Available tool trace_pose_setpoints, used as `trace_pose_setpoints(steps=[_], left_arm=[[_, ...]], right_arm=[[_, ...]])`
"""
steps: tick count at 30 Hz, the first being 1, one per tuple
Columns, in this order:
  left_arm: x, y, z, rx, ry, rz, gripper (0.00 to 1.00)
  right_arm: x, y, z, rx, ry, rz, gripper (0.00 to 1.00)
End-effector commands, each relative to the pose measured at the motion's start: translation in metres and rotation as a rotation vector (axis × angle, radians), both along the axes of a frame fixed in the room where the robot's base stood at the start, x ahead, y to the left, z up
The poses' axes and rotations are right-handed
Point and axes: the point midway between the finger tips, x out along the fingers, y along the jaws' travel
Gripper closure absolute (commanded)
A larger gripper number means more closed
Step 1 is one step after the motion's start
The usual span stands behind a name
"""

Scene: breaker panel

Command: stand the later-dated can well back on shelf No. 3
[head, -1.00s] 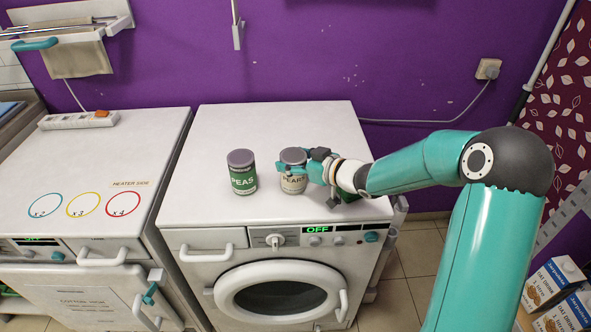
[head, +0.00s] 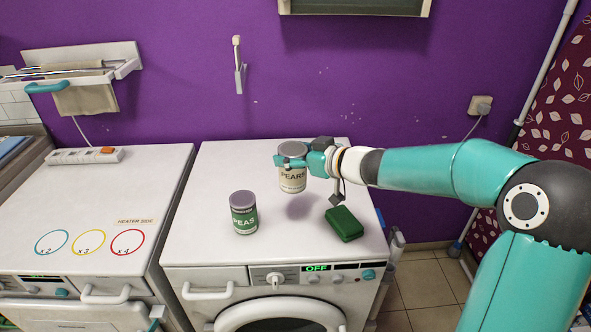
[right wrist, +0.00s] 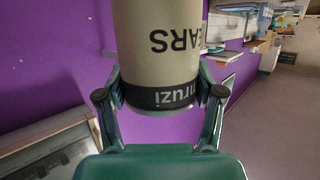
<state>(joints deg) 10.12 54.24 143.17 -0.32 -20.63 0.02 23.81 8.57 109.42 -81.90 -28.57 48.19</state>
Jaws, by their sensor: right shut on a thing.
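The pears can (head: 293,180), cream with a dark band and grey lid, is upright in my right gripper (head: 291,162), lifted above the washing machine top with its shadow below. In the right wrist view the fingers (right wrist: 161,100) close on both sides of the pears can (right wrist: 158,45), which shows upside down. The green peas can (head: 244,214) stands upright on the machine top, to the left and nearer. No date is readable on either can. Shelf No. 3 cannot be identified; only the underside of a wall-mounted unit (head: 354,7) shows at the top. My left gripper is not in view.
A green block (head: 344,223) lies on the washing machine top (head: 225,165), right of the peas can. A white counter with coloured rings (head: 140,180) and a power strip (head: 85,155) stands left. A bracket (head: 239,70) hangs on the purple wall.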

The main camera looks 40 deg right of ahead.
Motion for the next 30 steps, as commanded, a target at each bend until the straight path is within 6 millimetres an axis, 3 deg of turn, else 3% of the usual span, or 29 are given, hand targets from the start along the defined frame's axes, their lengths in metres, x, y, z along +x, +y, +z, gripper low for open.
trace_pose_setpoints(steps=[1,3,9,26,30], left_arm=[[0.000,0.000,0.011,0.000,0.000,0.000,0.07],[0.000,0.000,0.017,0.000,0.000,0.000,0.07],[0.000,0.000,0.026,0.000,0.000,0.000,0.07],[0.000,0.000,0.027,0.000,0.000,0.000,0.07],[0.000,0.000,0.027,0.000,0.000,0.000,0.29]], right_arm=[[0.000,0.000,0.019,-0.003,-0.005,0.000,0.89],[0.000,0.000,0.031,-0.003,-0.006,0.000,0.89],[0.000,0.001,0.051,0.000,-0.003,0.001,0.89],[0.001,0.001,0.054,0.001,-0.002,0.001,0.89],[0.001,0.001,0.054,0.001,-0.002,0.001,0.89]])
